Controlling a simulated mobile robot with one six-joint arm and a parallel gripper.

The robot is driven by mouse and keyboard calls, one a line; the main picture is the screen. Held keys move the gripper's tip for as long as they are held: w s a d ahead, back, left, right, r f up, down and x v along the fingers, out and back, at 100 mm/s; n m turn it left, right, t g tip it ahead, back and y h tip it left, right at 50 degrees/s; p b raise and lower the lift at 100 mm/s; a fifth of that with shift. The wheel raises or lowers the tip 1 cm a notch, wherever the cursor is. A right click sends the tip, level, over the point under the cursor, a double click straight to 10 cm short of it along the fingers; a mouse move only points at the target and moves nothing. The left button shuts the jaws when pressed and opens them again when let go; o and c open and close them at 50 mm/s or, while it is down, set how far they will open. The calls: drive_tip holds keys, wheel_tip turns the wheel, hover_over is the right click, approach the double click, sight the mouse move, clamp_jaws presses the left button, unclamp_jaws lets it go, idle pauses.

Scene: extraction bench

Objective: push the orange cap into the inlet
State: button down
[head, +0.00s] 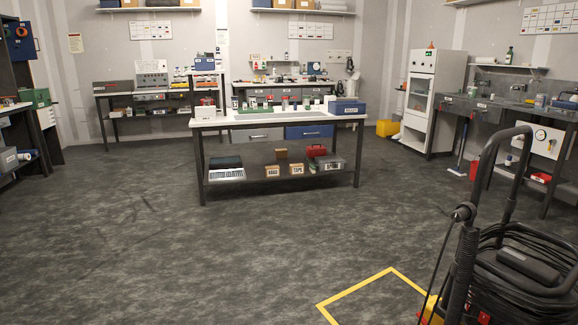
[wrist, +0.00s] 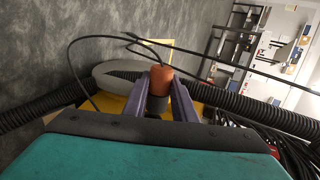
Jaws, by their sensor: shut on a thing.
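In the wrist view, my gripper (wrist: 159,86) has its two purple-grey fingers shut on an orange cap (wrist: 161,76). The cap's orange end shows between the fingertips, with a dark cylindrical part below it. A grey rounded, ring-like form (wrist: 112,69) lies behind and to the left of the cap. I cannot tell whether it is the inlet, and no inlet shows clearly. The gripper and cap are not seen in the head view.
In the wrist view, a black ribbed hose (wrist: 265,116) and thin dark cables pass around the gripper, close to yellow parts. In the head view, a black handled cart (head: 515,265) with coiled cable stands at right, by yellow floor tape (head: 355,287). Floor is free before the central table (head: 280,118).

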drive_tip(key=shift+f, duration=0.55)
drive_tip(key=shift+b, duration=0.4)
idle(1.0)
drive_tip(key=w+d, duration=0.3)
drive_tip(key=d, duration=0.2)
drive_tip(key=shift+p, duration=0.45)
idle(3.2)
drive_tip(key=c, duration=1.4)
unclamp_jaws()
drive_tip(key=shift+d, duration=0.15)
drive_tip(key=shift+r, duration=0.1)
drive_tip(key=shift+p+v, duration=0.75)
drive_tip(key=shift+v, duration=2.9)
